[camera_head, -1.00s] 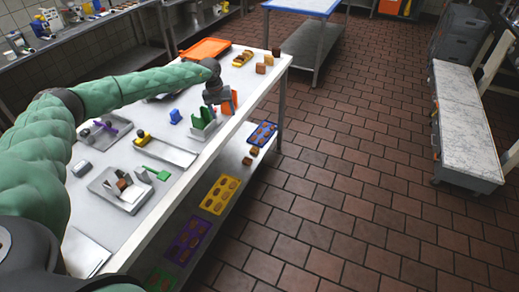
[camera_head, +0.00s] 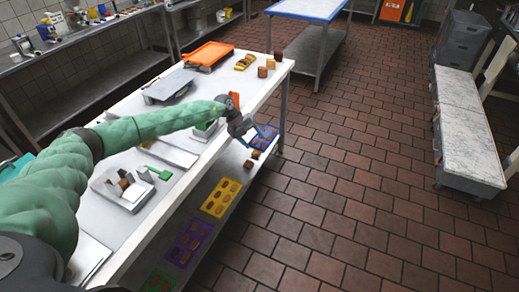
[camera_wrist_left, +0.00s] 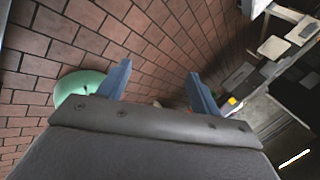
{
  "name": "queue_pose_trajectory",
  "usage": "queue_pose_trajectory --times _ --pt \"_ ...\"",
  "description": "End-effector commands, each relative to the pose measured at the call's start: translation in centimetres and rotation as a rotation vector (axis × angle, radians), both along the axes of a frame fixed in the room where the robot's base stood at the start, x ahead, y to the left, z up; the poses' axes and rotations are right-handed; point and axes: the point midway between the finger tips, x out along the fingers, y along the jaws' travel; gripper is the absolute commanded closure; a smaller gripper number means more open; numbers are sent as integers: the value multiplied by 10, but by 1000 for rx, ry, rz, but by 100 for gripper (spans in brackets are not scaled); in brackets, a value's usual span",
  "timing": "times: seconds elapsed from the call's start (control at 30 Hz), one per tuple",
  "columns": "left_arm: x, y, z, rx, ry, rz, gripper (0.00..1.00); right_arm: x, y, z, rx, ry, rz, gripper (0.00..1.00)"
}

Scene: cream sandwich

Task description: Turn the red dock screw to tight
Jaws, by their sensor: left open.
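I cannot make out a red dock screw in either view. My left gripper (camera_head: 252,136) is out past the table's right edge, in front of the blue tray in the head view. It is open and empty. In the left wrist view its two blue-grey fingers (camera_wrist_left: 160,82) stand apart, with brick floor beyond them. A small orange-red piece (camera_head: 235,98) shows just behind the gripper's wrist, partly hidden. My green left arm crosses the table and hides part of its middle. My right gripper is not in view.
The white table (camera_head: 139,237) holds a metal tray (camera_head: 132,202) with small pieces, a green scoop (camera_head: 157,172), a grey board (camera_head: 168,87) and an orange tray (camera_head: 207,50). Yellow (camera_head: 221,190) and purple (camera_head: 184,247) trays lie on the shelf below. Open brick floor (camera_head: 340,190) lies to the right.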

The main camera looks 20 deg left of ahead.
Motion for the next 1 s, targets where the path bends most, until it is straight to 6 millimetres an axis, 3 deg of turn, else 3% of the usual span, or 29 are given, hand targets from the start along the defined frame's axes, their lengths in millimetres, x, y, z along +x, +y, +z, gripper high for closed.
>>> queue_pose_trajectory --times 0.1,0.3,0.9,1.0 --pt "-2 -20 -10 -56 -9 8 36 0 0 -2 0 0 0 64" --pt "-4 -41 -19 -125 -22 26 36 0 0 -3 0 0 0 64" --pt "-1 -50 -21 -155 -35 34 36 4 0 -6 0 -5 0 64" --pt "6 -66 -16 -168 -49 21 36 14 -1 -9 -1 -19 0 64"
